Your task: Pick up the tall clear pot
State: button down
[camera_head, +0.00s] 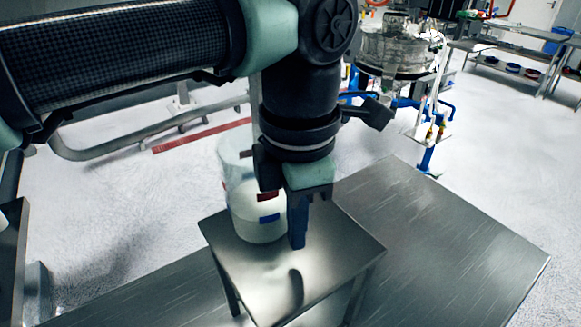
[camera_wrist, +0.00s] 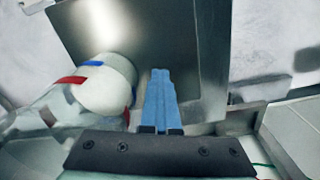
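The tall clear pot (camera_head: 246,212) stands upright on a small metal stand (camera_head: 332,268), partly hidden behind my arm. It holds white contents in its lower part and carries red and blue marks. In the wrist view the pot (camera_wrist: 105,88) lies left of my fingers, with its clear upper part running to the lower left. My gripper (camera_head: 297,240) points down just right of the pot, low over the stand. In the wrist view the blue fingers of my gripper (camera_wrist: 160,73) are together with nothing between them. A narrow gap shows between fingers and pot.
A wide metal table (camera_head: 450,240) extends around and right of the stand, its top bare. A steel machine (camera_head: 398,50) on a blue frame stands at the back. A metal rail (camera_head: 150,140) runs behind at left. Shelves (camera_head: 515,60) stand far right.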

jog(key=c, duration=1)
grip_release()
jog(key=shift+r, duration=0.1)
